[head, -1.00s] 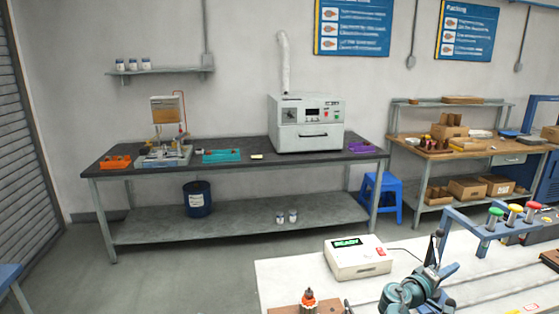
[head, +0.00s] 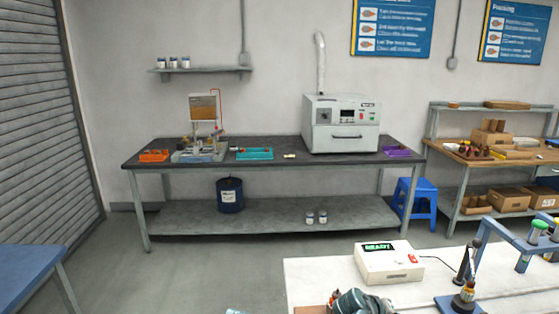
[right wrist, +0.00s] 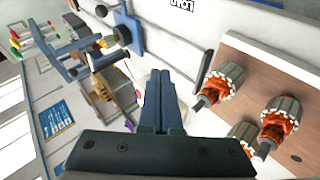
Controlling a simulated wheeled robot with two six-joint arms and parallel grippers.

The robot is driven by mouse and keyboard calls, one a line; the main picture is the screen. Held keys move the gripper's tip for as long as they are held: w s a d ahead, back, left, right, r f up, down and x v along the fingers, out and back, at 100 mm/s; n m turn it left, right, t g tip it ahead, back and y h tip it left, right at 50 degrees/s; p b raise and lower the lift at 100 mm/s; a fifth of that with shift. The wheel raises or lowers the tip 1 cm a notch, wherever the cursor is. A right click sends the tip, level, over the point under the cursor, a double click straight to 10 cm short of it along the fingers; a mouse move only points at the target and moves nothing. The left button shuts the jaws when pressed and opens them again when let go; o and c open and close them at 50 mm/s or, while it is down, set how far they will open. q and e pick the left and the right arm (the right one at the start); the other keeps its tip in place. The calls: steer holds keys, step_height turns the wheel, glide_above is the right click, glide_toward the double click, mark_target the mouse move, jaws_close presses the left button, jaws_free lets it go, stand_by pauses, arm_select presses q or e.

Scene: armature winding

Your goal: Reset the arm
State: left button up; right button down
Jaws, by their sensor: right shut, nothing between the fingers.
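My right gripper (right wrist: 163,102) is shut and empty in the right wrist view, its two fingers side by side. Several armatures with orange windings and grey cores (right wrist: 280,115) stand to its right on a brown board (right wrist: 265,65), apart from the fingers. Another armature (head: 465,293) sits at a blue fixture (head: 446,305) at the bottom right of the head view. Part of my right arm shows at the bottom edge there; its fingertips are not visible. My left gripper is out of view.
A white control box (head: 388,262) with a lit green display stands on the pale table (head: 310,275). A dark workbench (head: 290,160) with a white oven (head: 341,125) is at the back. The floor between is open. A blue table (head: 28,285) is at left.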

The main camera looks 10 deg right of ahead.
steer(key=s+a+f+y, duration=0.1)
steer(key=a+f, duration=0.1)
steer(key=a, duration=0.4)
steer(key=s+a+f+n+g+y, duration=0.1)
steer(key=a+f+y, duration=0.1)
steer(key=a, duration=0.4)
steer(key=s+a+f+y, duration=0.1)
steer(key=a+f+y, duration=0.1)
steer(key=a, duration=0.3)
steer(key=shift+a+n+g, duration=0.3)
steer(key=shift+a+n, duration=0.1)
steer(key=s+a+f+n+g+y, duration=0.1)
steer(key=s+a, duration=0.2)
steer(key=a, duration=0.3)
steer(key=s+a+n+g+y, duration=0.1)
steer(key=s+a+y, duration=0.1)
steer(key=a, duration=0.4)
steer(key=shift+s+a+f, duration=0.35)
steer(key=shift+s+f, duration=0.05)
steer(key=shift+s, duration=0.3)
